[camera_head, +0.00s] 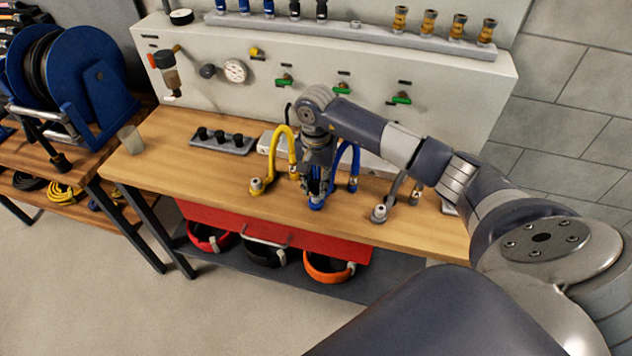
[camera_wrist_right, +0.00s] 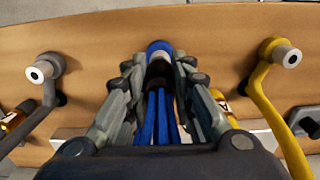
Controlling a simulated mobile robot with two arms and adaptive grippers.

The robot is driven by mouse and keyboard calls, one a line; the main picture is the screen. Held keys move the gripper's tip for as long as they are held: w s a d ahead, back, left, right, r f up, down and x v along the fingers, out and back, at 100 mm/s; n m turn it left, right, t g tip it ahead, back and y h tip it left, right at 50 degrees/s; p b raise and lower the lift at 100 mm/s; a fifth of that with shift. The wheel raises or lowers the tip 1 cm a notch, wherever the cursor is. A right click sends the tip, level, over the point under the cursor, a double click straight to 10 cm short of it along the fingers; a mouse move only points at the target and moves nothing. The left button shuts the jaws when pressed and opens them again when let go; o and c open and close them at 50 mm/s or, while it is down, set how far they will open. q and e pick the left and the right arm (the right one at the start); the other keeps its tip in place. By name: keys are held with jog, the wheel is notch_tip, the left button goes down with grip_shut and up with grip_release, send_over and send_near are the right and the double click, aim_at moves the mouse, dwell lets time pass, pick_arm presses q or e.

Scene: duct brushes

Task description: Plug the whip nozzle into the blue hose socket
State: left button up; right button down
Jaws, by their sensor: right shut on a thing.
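My right gripper (camera_head: 316,190) points down over the front part of the workbench, at the end of the blue hose (camera_head: 354,160). In the right wrist view its fingers (camera_wrist_right: 160,75) are shut on the whip nozzle, which shows a black collar (camera_wrist_right: 160,72) and several blue strands (camera_wrist_right: 157,115) running back toward the palm. The blue hose socket (camera_wrist_right: 158,47) shows just beyond the black collar, and its blue end (camera_head: 316,204) is below the fingertips in the head view. The nozzle lines up with the socket; I cannot tell how deep it sits. My left gripper is not in view.
A yellow hose (camera_head: 281,140) stands to the left and a grey hose (camera_head: 398,188) to the right, both close to the gripper. A rack of black parts (camera_head: 222,143) lies behind left. A valve panel (camera_head: 330,80) backs the bench. The front left bench top is clear.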

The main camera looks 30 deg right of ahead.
aim_at(316, 177)
jog(key=shift+b, duration=0.85)
dwell(1.6)
jog(key=shift+f+b, duration=0.5)
jog(key=c, duration=1.3)
grip_release()
notch_tip(316, 177, up, 12)
